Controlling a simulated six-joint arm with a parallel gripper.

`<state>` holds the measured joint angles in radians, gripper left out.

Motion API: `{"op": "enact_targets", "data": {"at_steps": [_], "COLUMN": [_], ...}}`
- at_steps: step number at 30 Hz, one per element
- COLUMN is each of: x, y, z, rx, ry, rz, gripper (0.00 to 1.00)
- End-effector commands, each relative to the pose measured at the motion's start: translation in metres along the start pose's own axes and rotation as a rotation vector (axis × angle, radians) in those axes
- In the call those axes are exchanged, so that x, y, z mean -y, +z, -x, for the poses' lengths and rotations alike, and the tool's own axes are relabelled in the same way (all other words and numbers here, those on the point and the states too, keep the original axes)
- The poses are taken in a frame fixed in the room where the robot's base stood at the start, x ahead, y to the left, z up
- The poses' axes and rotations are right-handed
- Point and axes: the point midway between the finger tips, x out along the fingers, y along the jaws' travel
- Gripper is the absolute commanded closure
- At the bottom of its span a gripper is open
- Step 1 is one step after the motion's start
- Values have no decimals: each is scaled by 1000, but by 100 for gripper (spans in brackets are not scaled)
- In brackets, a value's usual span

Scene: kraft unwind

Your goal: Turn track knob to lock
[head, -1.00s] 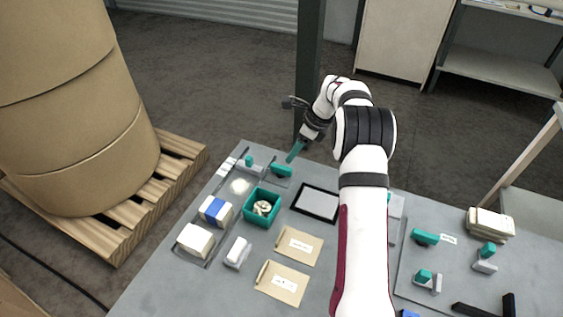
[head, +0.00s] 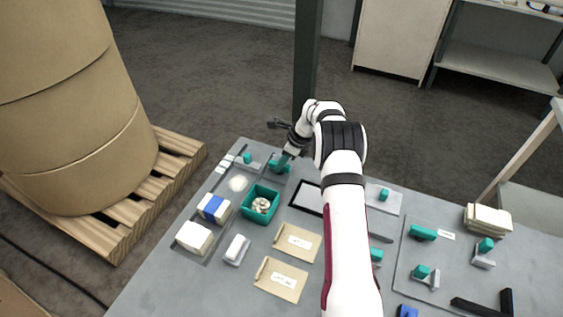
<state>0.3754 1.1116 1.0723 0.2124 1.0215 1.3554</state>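Several teal knobs stand on the grey table; no readable label tells which is the track knob. One teal knob (head: 273,167) sits on a small grey plate at the table's far edge, partly hidden by my gripper. My gripper (head: 283,161) points down at this knob, at or just above it; I cannot tell if it touches. Its fingers are too small and overlapped to show whether they are open or shut. Another teal knob (head: 247,158) stands just left of it on a grey bracket.
A teal bin (head: 246,213) with pale parts is in front of the gripper. A black-framed panel (head: 305,198) lies right of it. More teal knobs (head: 423,233) sit on the right-hand board (head: 450,262). A dark post (head: 306,70) rises behind the table.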

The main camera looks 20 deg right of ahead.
Motion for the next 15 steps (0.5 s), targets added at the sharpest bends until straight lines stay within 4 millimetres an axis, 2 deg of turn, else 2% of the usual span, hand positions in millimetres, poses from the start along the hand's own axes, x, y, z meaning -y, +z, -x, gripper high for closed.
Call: {"op": "enact_targets", "data": {"at_steps": [15], "x": [0], "y": [0], "z": [0], "rx": [0], "ry": [21], "rz": [49], "gripper": [100]}}
